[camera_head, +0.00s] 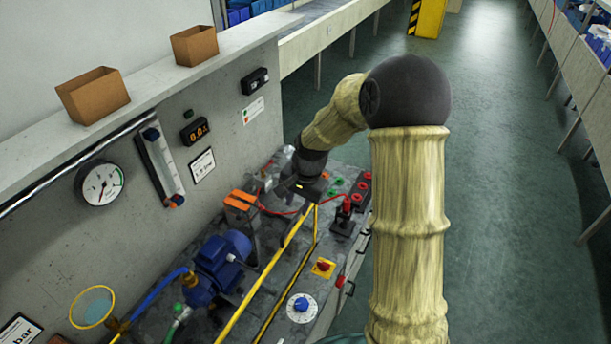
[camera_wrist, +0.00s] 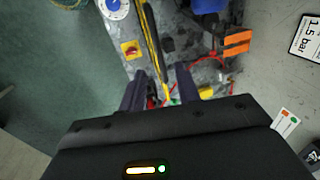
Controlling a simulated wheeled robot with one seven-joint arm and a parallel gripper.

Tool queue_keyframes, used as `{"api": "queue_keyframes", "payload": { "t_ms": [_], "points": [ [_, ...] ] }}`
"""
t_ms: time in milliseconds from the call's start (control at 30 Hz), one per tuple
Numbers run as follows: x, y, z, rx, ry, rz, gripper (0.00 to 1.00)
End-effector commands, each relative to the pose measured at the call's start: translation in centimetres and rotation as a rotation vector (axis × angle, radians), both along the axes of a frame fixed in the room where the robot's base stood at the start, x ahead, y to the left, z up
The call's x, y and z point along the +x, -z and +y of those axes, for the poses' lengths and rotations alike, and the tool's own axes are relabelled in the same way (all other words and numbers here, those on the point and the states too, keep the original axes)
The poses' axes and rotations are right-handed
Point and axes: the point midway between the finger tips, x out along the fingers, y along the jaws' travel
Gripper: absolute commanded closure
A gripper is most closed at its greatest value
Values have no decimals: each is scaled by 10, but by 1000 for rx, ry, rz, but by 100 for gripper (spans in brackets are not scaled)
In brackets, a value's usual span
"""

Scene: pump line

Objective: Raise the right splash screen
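A long yellow-edged frame (camera_head: 268,268) runs along the bench's right part in the head view; it looks like a splash screen, but I cannot tell for certain which screen it is. A short yellow post stands at its far end. In the wrist view the yellow bar (camera_wrist: 153,42) runs down to between my fingers. My gripper (camera_head: 303,190) is at the frame's far end, its fingertips hidden in the head view. In the wrist view my gripper (camera_wrist: 161,75) has its two dark fingers apart; I cannot tell whether either touches the bar.
A blue pump (camera_head: 220,265), an orange-topped block (camera_head: 242,200) and red leads (camera_head: 285,212) lie left of and near my gripper. A yellow-and-red switch (camera_head: 323,267) and a white dial (camera_head: 302,308) are to the right. A wall with gauges bounds the left; open floor lies right.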

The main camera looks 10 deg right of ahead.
Motion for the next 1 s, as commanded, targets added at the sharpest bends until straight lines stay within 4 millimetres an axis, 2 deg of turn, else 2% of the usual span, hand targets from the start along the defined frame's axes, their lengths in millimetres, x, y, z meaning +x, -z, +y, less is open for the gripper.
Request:
{"api": "queue_keyframes", "payload": {
  "t_ms": [400, 600, 733, 1000],
  "points": [
    [-10, -79, -12, 0, 1, -6, 67],
    [-14, -110, -16, 0, 0, -4, 67],
    [-15, -119, -18, 1, 0, -2, 67],
    [-16, -120, -18, 1, 0, -1, 67]
  ]
}}
